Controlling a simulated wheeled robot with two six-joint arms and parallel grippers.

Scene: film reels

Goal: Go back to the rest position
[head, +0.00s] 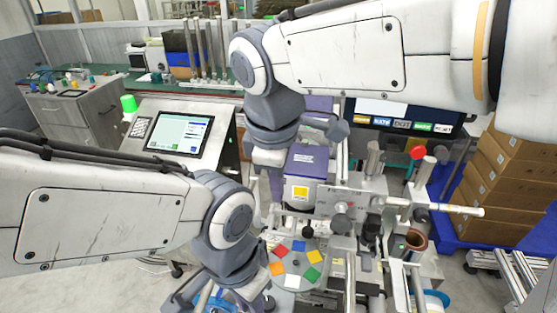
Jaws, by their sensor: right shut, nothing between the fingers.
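My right arm comes in from the upper right, and its wrist bends down over the middle of the scene. My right gripper (268,158) hangs below that wrist, beside the purple-and-white box of the machine. It is shut with nothing held; its fingertips are partly hidden. My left arm comes in from the left and bends down at the wrist. My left gripper (215,298) is at the bottom edge, left of the disc with coloured squares (292,268). It is partly cut off, and its jaw opening is unclear.
The labelling machine (343,207) with metal rods and a red knob (417,153) fills the centre right. A console with a screen (180,134) stands at left. Cardboard boxes (506,185) are stacked on a blue pallet (478,232) at right. Bare floor shows at lower left.

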